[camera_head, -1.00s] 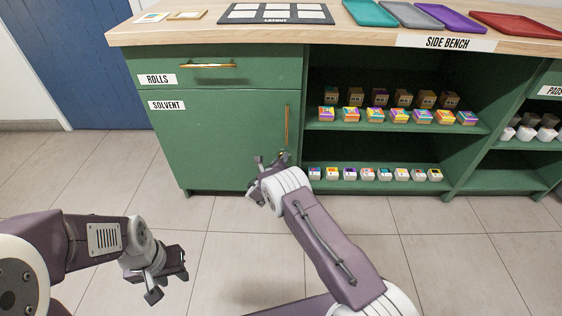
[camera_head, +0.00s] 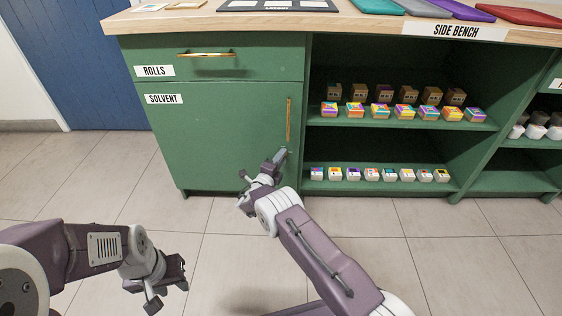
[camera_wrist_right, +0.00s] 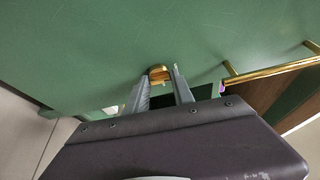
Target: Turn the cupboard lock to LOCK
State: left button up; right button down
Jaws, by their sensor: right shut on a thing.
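The green cupboard door (camera_head: 230,140) marked SOLVENT is closed and has a tall brass handle (camera_head: 289,120) near its right edge. The brass lock (camera_wrist_right: 158,72) shows between the fingertips in the right wrist view, below the handle's end on the door. My right gripper (camera_head: 281,156) is at the door's lower right, and in the right wrist view (camera_wrist_right: 161,76) its fingers are shut on the lock. The lock's marks cannot be read. My left gripper (camera_head: 168,288) hangs over the floor at the lower left, open and empty.
A drawer marked ROLLS (camera_head: 208,54) is shut above the door. Open shelves (camera_head: 335,120) with rows of small boxes stand just right of my right gripper. The side bench top (camera_head: 200,22) holds trays. The tiled floor (camera_head: 120,180) in front is clear.

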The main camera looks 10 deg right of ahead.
jog(key=shift+n, duration=0.4)
jog(key=c, duration=1.1)
grip_release()
jog(key=p+v, duration=0.5)
jog(key=v, duration=0.4)
jog(key=shift+f+p, duration=0.2)
jog(key=shift+p, duration=0.1)
